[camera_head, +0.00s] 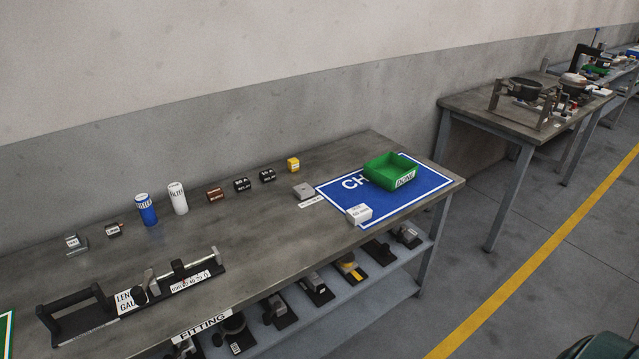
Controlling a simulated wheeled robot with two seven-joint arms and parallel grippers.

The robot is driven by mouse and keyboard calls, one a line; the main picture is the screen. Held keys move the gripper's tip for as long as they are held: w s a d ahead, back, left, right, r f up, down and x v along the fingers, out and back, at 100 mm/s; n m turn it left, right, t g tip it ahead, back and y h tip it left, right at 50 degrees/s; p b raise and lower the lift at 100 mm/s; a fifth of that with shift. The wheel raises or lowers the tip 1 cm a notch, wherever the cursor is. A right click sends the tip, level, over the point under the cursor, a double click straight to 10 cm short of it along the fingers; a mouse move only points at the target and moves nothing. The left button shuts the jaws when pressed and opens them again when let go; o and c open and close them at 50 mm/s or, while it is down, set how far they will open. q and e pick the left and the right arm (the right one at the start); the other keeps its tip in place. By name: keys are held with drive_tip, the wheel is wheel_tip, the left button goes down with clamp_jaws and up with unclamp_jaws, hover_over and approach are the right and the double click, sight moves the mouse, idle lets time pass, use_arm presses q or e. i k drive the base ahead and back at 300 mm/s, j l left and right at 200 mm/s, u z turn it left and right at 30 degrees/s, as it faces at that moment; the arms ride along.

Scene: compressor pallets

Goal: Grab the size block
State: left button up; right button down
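No block carries a label that I can read as "size block". A grey metal block (303,190) sits on the workbench at the left edge of the blue mat, with a small white label strip (311,204) in front of it. A white block (359,213) with small print sits on the mat's front edge. A small silver block (75,243) with a label lies at the far left of the bench. A length gauge (140,293) with a black handle and a scale stands at the front left. Neither of my grippers is in view.
The workbench (255,240) also bears a blue filter cylinder (147,210), a white cylinder (178,198), several small dark blocks and a yellow block (293,164). Parts fill the lower shelf.

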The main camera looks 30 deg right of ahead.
sight(361, 214)
drive_tip(key=z, duration=1.2)
drive_tip(key=i+l+z, duration=0.25)
drive_tip(key=i+l, duration=0.9)
drive_tip(key=i, duration=0.15)
